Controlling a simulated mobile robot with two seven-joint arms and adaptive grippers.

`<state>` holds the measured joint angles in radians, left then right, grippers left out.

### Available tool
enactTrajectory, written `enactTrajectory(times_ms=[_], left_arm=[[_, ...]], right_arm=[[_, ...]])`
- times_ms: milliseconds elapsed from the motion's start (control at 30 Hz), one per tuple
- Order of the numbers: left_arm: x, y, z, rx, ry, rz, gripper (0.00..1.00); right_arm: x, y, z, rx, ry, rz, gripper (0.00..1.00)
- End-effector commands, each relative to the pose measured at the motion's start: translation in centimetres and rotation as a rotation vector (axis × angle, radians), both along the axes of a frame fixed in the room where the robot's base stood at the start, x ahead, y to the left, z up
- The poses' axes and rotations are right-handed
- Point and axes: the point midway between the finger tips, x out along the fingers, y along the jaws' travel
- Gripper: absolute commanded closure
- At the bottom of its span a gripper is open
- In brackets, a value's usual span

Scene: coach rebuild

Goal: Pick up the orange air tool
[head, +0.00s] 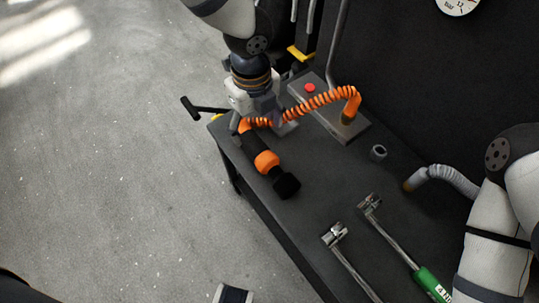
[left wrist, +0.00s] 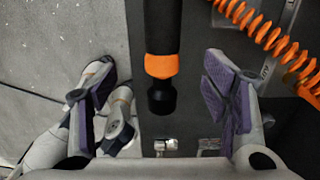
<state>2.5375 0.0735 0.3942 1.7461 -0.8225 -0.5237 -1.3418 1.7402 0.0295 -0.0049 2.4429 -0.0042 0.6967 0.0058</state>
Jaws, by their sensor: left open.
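The orange air tool (head: 266,160) lies on the dark bench top near its left edge. It has a black body, an orange band and a black end that points toward the lower right. My left gripper (head: 260,122) is above the tool's far end and hides part of it. In the left wrist view the left gripper (left wrist: 160,75) is open, with its purple-padded fingers wide apart. The tool (left wrist: 161,66) shows between them, with clear gaps on both sides. My right gripper is out of view; only its arm shows at the right.
A coiled orange hose (head: 318,102) runs beside the left gripper, over a grey plate (head: 345,126) with a red button (head: 310,88). A grey socket (head: 378,153), a green-handled wrench (head: 431,284) and another wrench (head: 350,265) lie on the bench. Open floor is at the left.

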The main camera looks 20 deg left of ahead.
Motion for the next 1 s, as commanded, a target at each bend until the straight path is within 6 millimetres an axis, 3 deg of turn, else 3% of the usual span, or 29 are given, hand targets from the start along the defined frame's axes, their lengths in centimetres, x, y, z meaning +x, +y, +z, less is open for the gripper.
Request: enactTrajectory(times_ms=[200, 367, 600, 867, 900, 1000], left_arm=[[-0.1, 0.1, -4.8, 0.005, 0.005, -0.008, 0.31], [0.0, 0.0, -6.8, 0.004, 0.003, -0.006, 0.31], [0.6, -0.1, -11.2, 0.002, 0.004, -0.005, 0.31], [0.7, 0.0, -11.7, 0.002, 0.001, -0.003, 0.31], [0.7, 0.0, -11.7, 0.002, 0.001, -0.003, 0.33], [0.7, 0.0, -11.7, 0.002, 0.001, -0.003, 0.56]], right_arm=[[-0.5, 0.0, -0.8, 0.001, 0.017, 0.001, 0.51], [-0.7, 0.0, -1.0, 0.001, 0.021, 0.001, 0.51], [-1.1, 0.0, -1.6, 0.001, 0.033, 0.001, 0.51], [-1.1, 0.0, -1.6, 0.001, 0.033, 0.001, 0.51], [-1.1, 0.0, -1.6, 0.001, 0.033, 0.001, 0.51], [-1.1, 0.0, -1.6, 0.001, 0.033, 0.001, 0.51]])
